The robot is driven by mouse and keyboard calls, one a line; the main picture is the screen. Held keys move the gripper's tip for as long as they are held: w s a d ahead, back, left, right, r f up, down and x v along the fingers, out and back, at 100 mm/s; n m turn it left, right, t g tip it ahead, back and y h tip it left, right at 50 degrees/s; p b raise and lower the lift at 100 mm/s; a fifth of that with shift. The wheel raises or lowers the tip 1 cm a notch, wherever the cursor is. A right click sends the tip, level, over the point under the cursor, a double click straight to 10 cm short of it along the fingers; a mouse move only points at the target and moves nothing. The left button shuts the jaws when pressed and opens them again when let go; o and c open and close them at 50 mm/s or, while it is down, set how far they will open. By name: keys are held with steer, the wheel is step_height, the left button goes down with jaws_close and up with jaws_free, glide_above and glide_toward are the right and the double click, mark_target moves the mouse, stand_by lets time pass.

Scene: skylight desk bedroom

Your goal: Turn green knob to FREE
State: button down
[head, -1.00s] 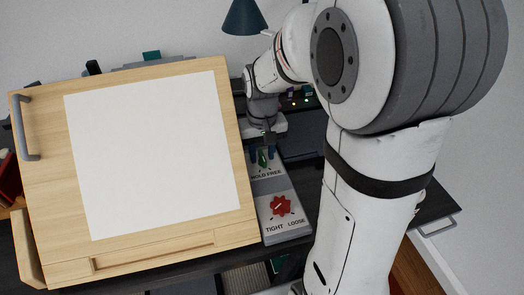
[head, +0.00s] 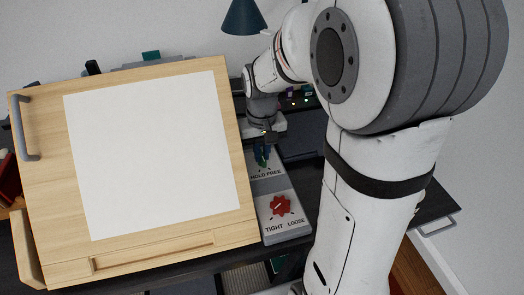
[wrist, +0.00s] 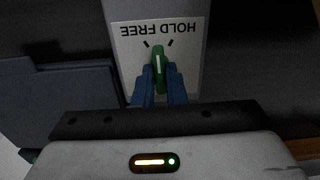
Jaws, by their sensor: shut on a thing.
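The green knob (wrist: 160,64) sits on a light panel (wrist: 125,65) lettered HOLD and FREE, which reads upside down in the wrist view. Its white line points between the two black tick marks, closer to upright than sideways. My gripper (wrist: 160,86) is shut on the knob, with one blue finger on each side. In the head view my gripper (head: 262,154) reaches down at the panel's far end, and the fingers hide most of the knob.
A red knob (head: 280,205) marked TIGHT and LOOSE sits nearer on the same panel. A tilted wooden drawing board (head: 242,190) with white paper stands close on the left. A dark lamp shade (head: 243,17) hangs behind.

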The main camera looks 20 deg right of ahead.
steer(key=shift+n, duration=2.9)
steer(key=c, duration=1.5)
jaws_free()
